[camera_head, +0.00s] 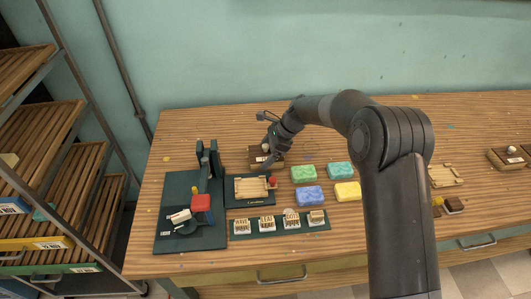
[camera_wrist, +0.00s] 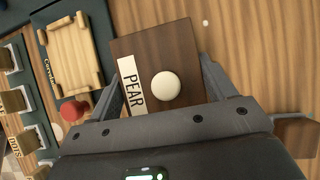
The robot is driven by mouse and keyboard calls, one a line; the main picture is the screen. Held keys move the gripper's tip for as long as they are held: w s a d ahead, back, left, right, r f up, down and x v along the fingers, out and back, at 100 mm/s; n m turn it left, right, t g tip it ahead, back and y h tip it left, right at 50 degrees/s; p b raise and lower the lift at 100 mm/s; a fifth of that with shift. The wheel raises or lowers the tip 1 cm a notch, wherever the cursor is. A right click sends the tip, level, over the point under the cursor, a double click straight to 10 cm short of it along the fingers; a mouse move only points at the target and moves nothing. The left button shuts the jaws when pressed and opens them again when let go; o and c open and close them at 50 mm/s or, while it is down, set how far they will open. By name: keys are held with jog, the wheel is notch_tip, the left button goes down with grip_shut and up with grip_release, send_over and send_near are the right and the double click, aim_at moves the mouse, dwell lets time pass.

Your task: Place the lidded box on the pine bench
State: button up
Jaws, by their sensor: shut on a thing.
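The dark brown lidded box (camera_wrist: 155,70) has a round white knob and a white label reading PEAR. My gripper (camera_wrist: 168,98) is shut on it, with one finger along each side. In the head view the box (camera_head: 256,160) shows partly behind my gripper (camera_head: 268,150), at the back left of the long wooden-topped bench (camera_head: 400,118). I cannot tell whether the box touches the bench top or is just above it. A similar brown box with a white knob (camera_head: 510,157) stands at the far right.
A pale slatted wooden piece (camera_head: 250,187) lies on a dark green mat close in front. Green, teal, blue and yellow soap blocks (camera_head: 311,196) lie to its right. A green stand with a red block (camera_head: 202,203) is at left. A slatted rack (camera_head: 50,150) stands beyond the bench's left end.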

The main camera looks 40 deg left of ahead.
jog(key=o, duration=1.1)
